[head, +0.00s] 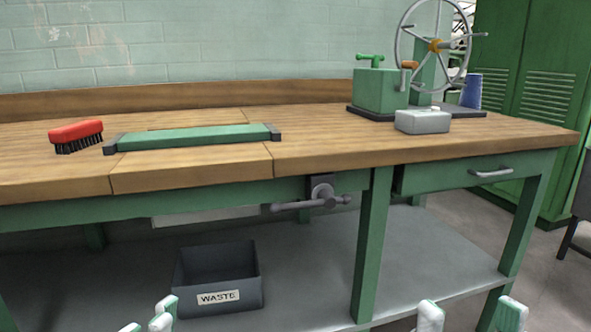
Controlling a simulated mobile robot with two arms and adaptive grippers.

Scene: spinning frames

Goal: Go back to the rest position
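My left gripper (149,317) shows only its pale fingertips at the bottom edge, in front of the lower shelf. The tips stand apart with nothing seen between them. My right gripper (470,316) shows two pale fingertips at the bottom right, wide apart and empty. Both are low in the picture, below the level of the bench top and clear of the objects on it. The rest of both arms is out of view.
A workbench (340,147) spans the view. On it are a red brush (76,130), a green bar with dark ends (195,138), a wheel machine (380,92), a grey box (423,121) and a blue cup (471,91). A waste bin (217,276) stands on the lower shelf. A vise handle (310,203) sticks out in front.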

